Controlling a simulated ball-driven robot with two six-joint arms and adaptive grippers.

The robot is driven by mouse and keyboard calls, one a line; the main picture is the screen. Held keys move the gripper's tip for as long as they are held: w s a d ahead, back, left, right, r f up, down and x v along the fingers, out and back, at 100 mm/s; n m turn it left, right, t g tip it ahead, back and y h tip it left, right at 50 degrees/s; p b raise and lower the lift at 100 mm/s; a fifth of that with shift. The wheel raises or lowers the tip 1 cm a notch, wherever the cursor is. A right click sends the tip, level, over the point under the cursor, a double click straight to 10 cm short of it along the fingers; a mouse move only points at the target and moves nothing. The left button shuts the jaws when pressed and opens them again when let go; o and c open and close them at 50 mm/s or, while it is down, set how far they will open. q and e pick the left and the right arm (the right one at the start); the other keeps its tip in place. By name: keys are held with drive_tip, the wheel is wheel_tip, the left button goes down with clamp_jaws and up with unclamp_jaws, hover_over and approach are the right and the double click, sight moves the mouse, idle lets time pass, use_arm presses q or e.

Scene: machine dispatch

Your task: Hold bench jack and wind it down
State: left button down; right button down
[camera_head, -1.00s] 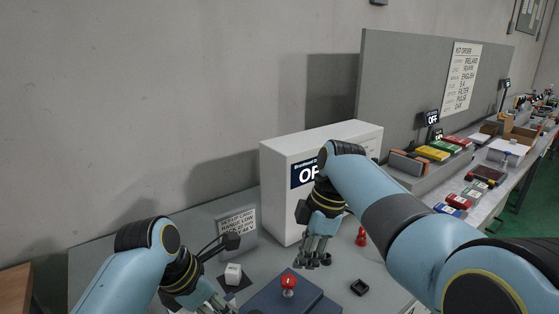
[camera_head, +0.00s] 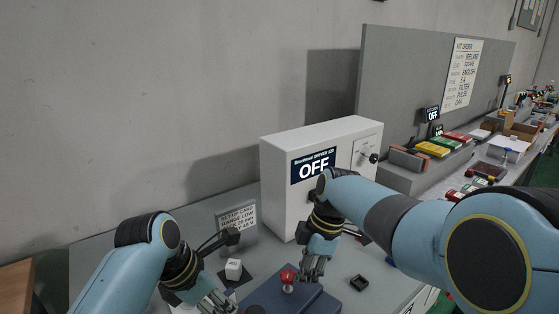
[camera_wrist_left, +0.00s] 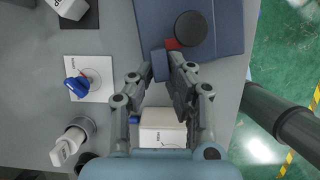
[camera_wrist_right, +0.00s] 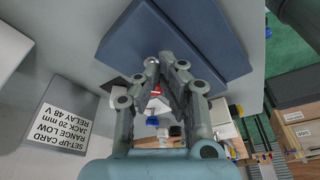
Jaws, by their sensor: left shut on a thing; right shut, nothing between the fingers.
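The bench jack (camera_head: 318,299) is a dark blue block at the front of the grey bench, with a red knob (camera_head: 288,276) on top. Its blue body (camera_wrist_left: 225,38) also shows in the left wrist view, with a black disc (camera_wrist_left: 190,28) and a small red part. My left gripper (camera_wrist_left: 163,66) is shut on a small blue block at the jack's near edge. My right gripper (camera_head: 312,277) is shut and empty, just right of the red knob and above the jack. In the right wrist view, my right fingers (camera_wrist_right: 161,62) overlap the blue jack, so contact is unclear.
A white cabinet (camera_head: 277,188) reading OFF stands behind the jack. A set-up card (camera_head: 237,218) and a white cube (camera_head: 233,269) are to the left. A small black item (camera_head: 359,282) lies on the right. Bare bench lies between the card and the cabinet.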

use_arm(q)
drive_tip(key=shift+d, duration=0.1)
use_arm(e)
drive_tip(key=shift+w+a, duration=0.15)
drive_tip(key=shift+a, duration=0.6)
idle(0.7)
drive_tip(key=shift+d, duration=0.1)
drive_tip(key=shift+d, duration=0.2)
drive_tip(key=shift+a+v, duration=0.2)
drive_tip(key=shift+v, duration=1.25)
drive_tip(key=shift+a+v, duration=0.2)
drive_tip(key=shift+v, duration=1.3)
drive_tip(key=shift+r, duration=0.1)
drive_tip(key=shift+d+f, duration=0.1)
drive_tip(key=shift+f, duration=2.9)
drive_tip(key=shift+a, duration=0.8)
